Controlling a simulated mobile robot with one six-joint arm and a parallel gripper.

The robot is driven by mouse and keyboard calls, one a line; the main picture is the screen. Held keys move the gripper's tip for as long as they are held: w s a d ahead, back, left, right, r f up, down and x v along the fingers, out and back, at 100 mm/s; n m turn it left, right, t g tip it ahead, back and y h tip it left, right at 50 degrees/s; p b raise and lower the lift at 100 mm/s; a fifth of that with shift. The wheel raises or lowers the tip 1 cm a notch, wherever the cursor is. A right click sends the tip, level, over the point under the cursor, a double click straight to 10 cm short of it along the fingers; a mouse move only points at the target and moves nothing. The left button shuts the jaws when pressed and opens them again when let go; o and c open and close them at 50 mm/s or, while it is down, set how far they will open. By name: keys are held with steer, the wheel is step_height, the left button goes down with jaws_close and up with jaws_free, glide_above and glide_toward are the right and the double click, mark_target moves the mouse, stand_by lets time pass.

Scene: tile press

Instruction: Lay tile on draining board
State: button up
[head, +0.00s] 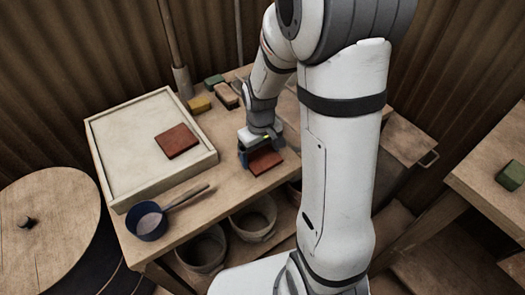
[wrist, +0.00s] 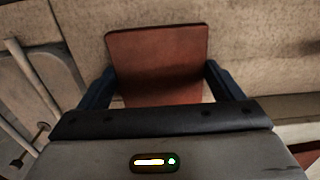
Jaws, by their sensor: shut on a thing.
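A red-brown square tile (head: 265,162) is between the blue fingers of my gripper (head: 262,156), over the wooden bench. The same tile (wrist: 158,60) fills the middle of the wrist view, with a blue finger on each side, so my gripper (wrist: 158,88) is shut on it. I cannot tell how far the tile is above the bench. Another red-brown tile (head: 177,141) lies on the pale, low-rimmed board (head: 120,147) at the left of the bench. I cannot tell for certain that this is the draining board.
A blue pan (head: 147,222) with a long handle sits at the bench's front edge. Green, yellow and tan blocks (head: 200,104) stand at the back. Buckets (head: 253,218) are beneath the bench. A round wooden lid (head: 45,225) is at left. A green block (head: 511,176) sits on the right table.

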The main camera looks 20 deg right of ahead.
mark_target(260, 156)
steer(key=o, duration=0.9)
steer(key=shift+f, duration=0.1)
steer(key=shift+o, duration=0.2)
step_height(260, 156, up, 11)
steer(key=p, duration=0.2)
steer(key=s+r+m+t, duration=0.2)
steer(key=s+r, duration=0.4)
steer(key=s, duration=0.6)
steer(key=shift+s+d+m, duration=0.15)
steer(key=shift+s+m, duration=0.25)
steer(key=shift+m, duration=0.4)
steer(key=shift+r, duration=0.15)
